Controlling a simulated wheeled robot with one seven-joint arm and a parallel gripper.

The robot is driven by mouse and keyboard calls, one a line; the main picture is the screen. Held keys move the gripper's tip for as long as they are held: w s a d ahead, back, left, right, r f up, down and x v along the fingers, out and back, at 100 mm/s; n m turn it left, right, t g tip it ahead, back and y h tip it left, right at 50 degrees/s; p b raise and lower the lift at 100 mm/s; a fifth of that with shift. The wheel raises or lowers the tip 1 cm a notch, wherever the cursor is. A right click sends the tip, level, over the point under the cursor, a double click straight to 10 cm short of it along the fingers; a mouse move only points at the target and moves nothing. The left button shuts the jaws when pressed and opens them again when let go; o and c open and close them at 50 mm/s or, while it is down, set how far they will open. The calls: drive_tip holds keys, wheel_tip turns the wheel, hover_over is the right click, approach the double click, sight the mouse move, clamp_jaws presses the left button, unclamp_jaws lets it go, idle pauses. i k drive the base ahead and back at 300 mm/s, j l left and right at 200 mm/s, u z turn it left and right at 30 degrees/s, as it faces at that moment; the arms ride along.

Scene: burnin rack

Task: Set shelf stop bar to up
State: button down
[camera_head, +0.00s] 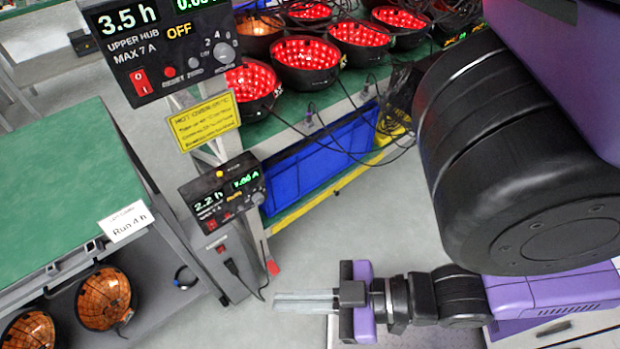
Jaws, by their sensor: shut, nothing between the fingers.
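No part is clearly marked as the shelf stop bar. A long yellow strip (335,183) runs along the front edge of the lower shelf, below a blue bin (318,160); I cannot tell whether it is the bar. A small red piece (272,267) sits at the foot of the rack post. My gripper (278,301) is in the lower middle, pointing left, with its pale fingers shut and empty. It is apart from the rack, in front of and below the lower shelf in the picture. My large arm link hides the rack's right part.
An upper control box (165,45) and a lower control box (222,190) hang on the rack's left end. Red-lit lamps (305,62) fill the upper shelf, with loose black cables in front. A green-topped bench (60,190) stands left. Grey floor lies between.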

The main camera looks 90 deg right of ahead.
sight(279, 226)
drive_tip(key=j+z, duration=0.1)
drive_tip(key=z, duration=1.6)
drive_tip(key=k+z, duration=0.35)
drive_tip(key=k, duration=0.45)
